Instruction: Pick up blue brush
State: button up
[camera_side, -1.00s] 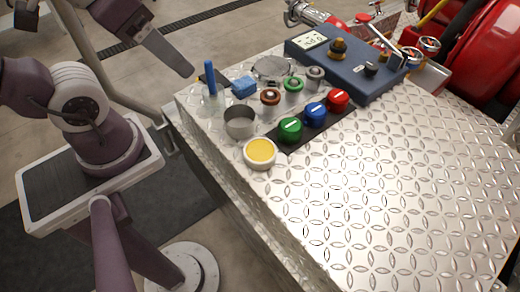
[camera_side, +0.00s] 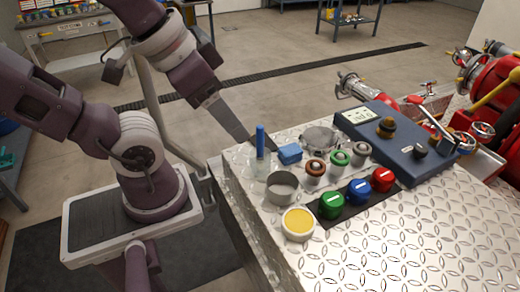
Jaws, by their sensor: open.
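The blue brush (camera_side: 260,141) shows as a thin upright blue handle at the far left corner of the metal-plated table. Its lower end stands in or behind a clear, hard-to-see holder. My gripper (camera_side: 244,138) reaches down from the upper left, its grey fingers angled toward the brush. The fingertips are just left of the handle in the picture. They look edge-on, so the gap between them is hidden, but my gripper is open and holds nothing. I cannot tell how far apart in depth the fingers and handle are.
A blue block (camera_side: 289,154) lies right of the brush. A metal cup (camera_side: 282,187), a yellow-filled round dish (camera_side: 298,223) and several coloured knobs stand nearby. A blue control box (camera_side: 395,139) is at the back right. The table's front right is clear.

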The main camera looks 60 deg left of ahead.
jog(key=c, duration=0.4)
jog(key=n+g, duration=0.4)
jog(key=n, duration=0.7)
send_near(261, 127)
jog(key=s+d+f, duration=0.2)
jog(key=d, duration=0.3)
jog(key=w+a+f+n, duration=0.1)
jog(key=f+n, duration=0.1)
jog(key=n, duration=0.1)
jog(key=w+a+f+n+g, duration=0.1)
jog(key=a+f+n, duration=0.1)
jog(key=n, duration=0.1)
jog(key=w+a+f+n+g, duration=0.1)
jog(key=a+f+n, duration=0.1)
jog(key=shift+w+n, duration=0.25)
jog(key=shift+n, duration=0.15)
notch_tip(261, 127, down, 7)
jog(key=shift+s+a+r, duration=0.1)
jog(key=shift+c, duration=0.3)
